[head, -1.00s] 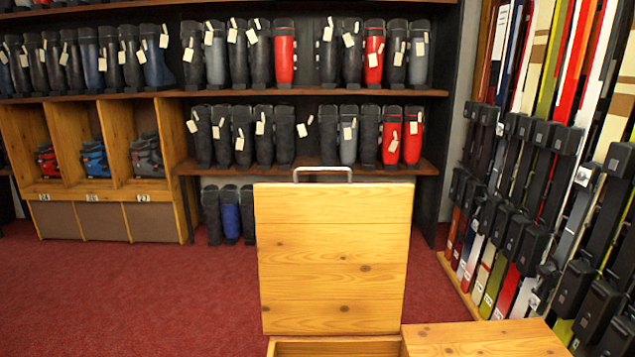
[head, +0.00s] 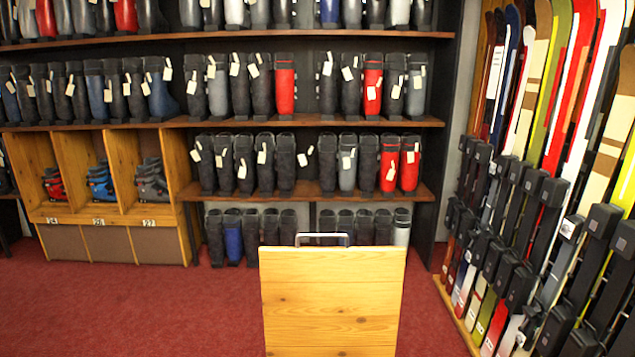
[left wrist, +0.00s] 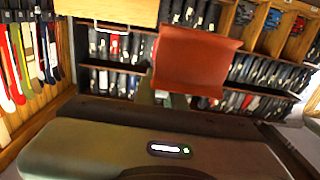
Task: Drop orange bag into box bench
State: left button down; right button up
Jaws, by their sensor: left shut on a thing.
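The raised wooden lid (head: 330,305) of the box bench stands upright at the bottom middle of the head view, with a metal handle on its top edge. The box below it is out of that frame. The left wrist view is upside down and shows the lid (left wrist: 108,10) at its top edge. My left gripper (left wrist: 165,90) is shut on the orange bag (left wrist: 195,65), a reddish-orange, flat-looking shape held in the air. The grip itself is partly hidden by the dark gripper body. Neither gripper shows in the head view.
Shelves (head: 300,193) of ski boots line the back wall. A wooden cubby unit (head: 100,200) with boots stands at the left. A ski rack (head: 540,230) fills the right side. Red carpet (head: 140,310) is clear left of the lid.

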pick_arm(q)
jog(key=shift+f, duration=0.1)
jog(key=shift+s+f, duration=0.15)
jog(key=shift+f, duration=0.15)
jog(key=s+f, duration=0.3)
jog(key=shift+f, duration=0.3)
jog(key=shift+s+f, duration=0.3)
jog(key=shift+s, duration=0.05)
